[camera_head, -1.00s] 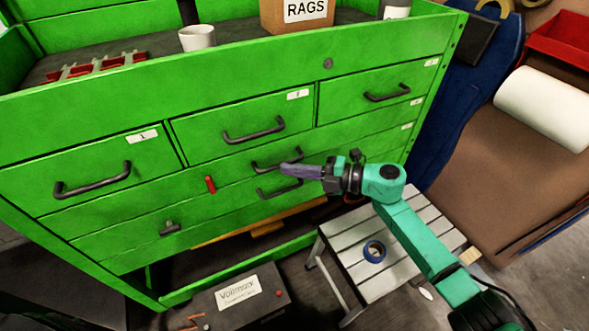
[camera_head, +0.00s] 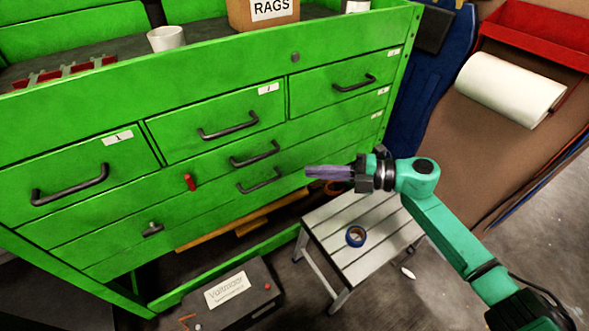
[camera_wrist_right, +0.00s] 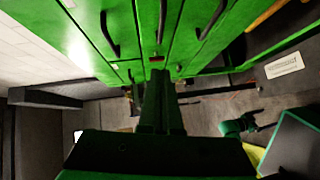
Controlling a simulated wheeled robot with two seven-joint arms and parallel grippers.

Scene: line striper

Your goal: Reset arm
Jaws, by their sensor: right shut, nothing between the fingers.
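My right arm (camera_head: 440,232) comes in from the lower right in the head view. Its gripper (camera_head: 312,172) is shut and empty, pointing left in front of the lower drawers of the green tool chest (camera_head: 190,97). It overlaps the drawer front in the picture, and no handle is between its fingers. In the right wrist view the shut fingers (camera_wrist_right: 158,85) point toward the chest's drawer fronts (camera_wrist_right: 120,30). The drawers look closed. My left gripper is in neither view.
A dark Voltmotor box (camera_head: 232,295) is on the floor. A white paper roll (camera_head: 510,88) is at right. A mug (camera_head: 166,38) and rags box (camera_head: 262,12) stand on the chest.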

